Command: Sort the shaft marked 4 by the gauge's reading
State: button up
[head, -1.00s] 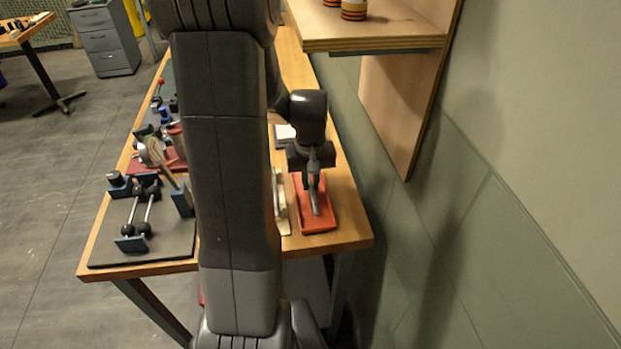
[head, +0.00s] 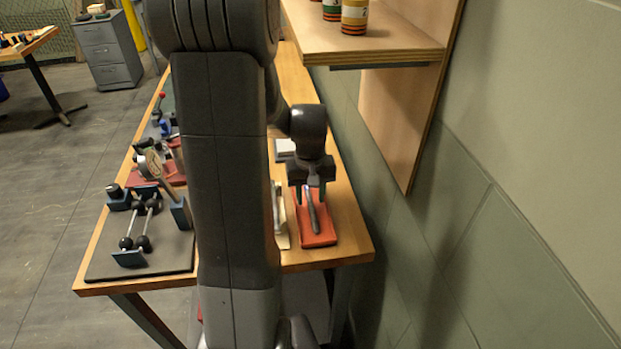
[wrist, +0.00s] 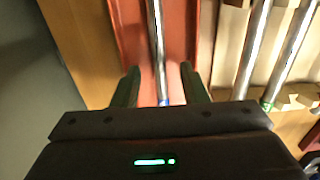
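A metal shaft (wrist: 157,45) with a blue band at its near end lies in a red tray (wrist: 185,25). In the head view the shaft (head: 312,212) lies lengthwise in the tray (head: 322,238) at the right edge of the bench. No number is readable on it. My gripper (wrist: 160,84) is open, one finger on each side of the shaft with gaps between; it also shows in the head view (head: 311,194), low over the tray. The dial gauge (head: 153,165) stands on the left of the bench; its reading is not legible.
A pale rack (wrist: 230,45) holding two shafts, one green-banded, is beside the tray. A fixture (head: 130,257) with rods stands on a dark mat at the left. A wooden shelf (head: 375,42) with striped cans overhangs on the right, near the wall. My arm hides the bench's middle.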

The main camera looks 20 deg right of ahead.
notch_tip(320, 180, up, 13)
dwell(0.3)
dwell(0.5)
notch_tip(320, 180, down, 14)
jog(key=shift+w+r+p, duration=0.1)
jog(key=shift+r+p, duration=0.55)
jog(key=shift+r, duration=0.25)
jog(key=shift+r+p, duration=0.45)
jog(key=shift+r, duration=0.3)
